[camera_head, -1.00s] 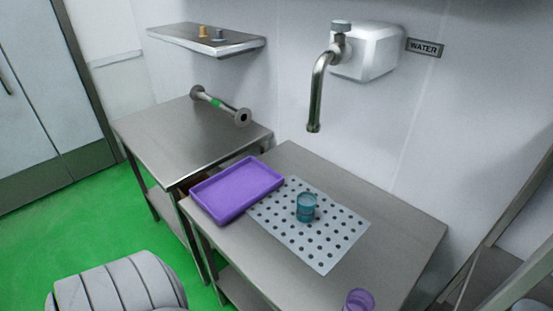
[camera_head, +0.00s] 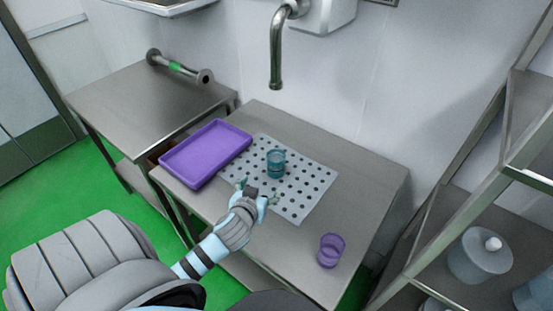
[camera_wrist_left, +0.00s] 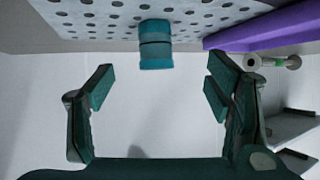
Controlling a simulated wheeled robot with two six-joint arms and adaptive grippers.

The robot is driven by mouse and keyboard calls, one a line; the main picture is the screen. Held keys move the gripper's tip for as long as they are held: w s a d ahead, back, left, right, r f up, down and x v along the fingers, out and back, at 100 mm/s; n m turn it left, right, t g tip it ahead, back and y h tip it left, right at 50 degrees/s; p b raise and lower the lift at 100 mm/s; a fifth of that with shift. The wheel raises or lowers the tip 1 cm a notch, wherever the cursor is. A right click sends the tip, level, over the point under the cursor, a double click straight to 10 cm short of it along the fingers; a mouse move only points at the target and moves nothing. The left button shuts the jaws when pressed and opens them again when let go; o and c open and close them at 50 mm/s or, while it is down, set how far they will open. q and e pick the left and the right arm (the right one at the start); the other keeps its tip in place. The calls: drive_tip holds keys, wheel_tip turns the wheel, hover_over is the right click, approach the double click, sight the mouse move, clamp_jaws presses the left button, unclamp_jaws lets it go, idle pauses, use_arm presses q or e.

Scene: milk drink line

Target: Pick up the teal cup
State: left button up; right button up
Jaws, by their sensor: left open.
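The teal cup (camera_head: 276,164) stands upright on a perforated metal sheet (camera_head: 304,205) on the near table. It also shows in the left wrist view (camera_wrist_left: 156,45), upside down at the top middle. My left gripper (camera_head: 257,191) is open and empty, on the near side of the cup and apart from it. In the left wrist view its two fingers (camera_wrist_left: 158,91) are spread wide, with the cup beyond them and between their lines. My right gripper is not in view.
A purple tray (camera_head: 205,153) lies left of the sheet. A purple cup (camera_head: 331,250) stands at the table's front right. A metal tap (camera_head: 276,60) hangs behind the teal cup. A shelf rack (camera_head: 520,175) stands at right. The table's right side is mostly clear.

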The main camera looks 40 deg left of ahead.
use_arm(q)
drive_tip(key=t, duration=0.1)
approach(278, 157)
drive_tip(key=b+x, duration=0.2)
drive_tip(key=x, duration=0.5)
drive_tip(key=shift+w, duration=0.15)
drive_tip(key=shift+r, duration=0.1)
drive_tip(key=c, duration=1.6)
